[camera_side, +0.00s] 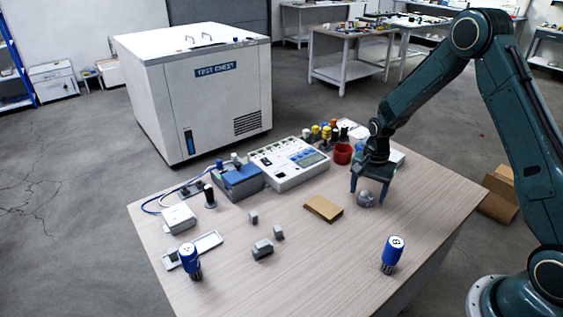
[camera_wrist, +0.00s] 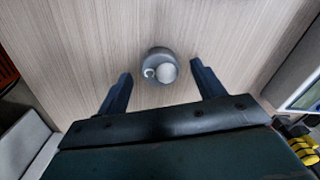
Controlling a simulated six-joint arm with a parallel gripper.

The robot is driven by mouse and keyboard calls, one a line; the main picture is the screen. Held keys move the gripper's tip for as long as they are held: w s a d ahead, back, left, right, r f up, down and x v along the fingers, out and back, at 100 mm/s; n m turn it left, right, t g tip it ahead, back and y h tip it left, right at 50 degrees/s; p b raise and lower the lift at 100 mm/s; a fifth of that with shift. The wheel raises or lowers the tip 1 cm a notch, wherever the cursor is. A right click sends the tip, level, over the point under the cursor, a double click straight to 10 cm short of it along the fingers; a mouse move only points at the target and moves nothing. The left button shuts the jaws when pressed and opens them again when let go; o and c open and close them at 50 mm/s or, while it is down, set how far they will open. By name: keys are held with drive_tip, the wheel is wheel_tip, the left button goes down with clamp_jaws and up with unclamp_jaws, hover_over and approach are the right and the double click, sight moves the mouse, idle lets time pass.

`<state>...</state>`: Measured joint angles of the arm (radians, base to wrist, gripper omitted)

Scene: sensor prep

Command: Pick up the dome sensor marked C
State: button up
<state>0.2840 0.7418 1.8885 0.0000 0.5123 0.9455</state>
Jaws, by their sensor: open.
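A small grey dome sensor (camera_side: 366,199) stands on the wooden table (camera_side: 330,260), right of the middle in the side view. In the wrist view the dome sensor (camera_wrist: 159,66) shows from above, with a paler round part and a small ring on it. I cannot read a letter on it. My gripper (camera_side: 370,193) is above the table at the dome sensor. In the wrist view my gripper (camera_wrist: 160,75) is open, with one finger to each side of the sensor and visible gaps between.
A brown flat block (camera_side: 323,208) lies left of the dome sensor. Small grey blocks (camera_side: 262,249) lie nearer the front. A white instrument panel (camera_side: 288,163), a blue-grey box (camera_side: 238,182) and a red cup (camera_side: 343,153) stand at the back. The front middle of the table is clear.

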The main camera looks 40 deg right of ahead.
drive_tip(key=shift+f, duration=0.5)
drive_tip(key=shift+c, duration=0.5)
drive_tip(key=c, duration=1)
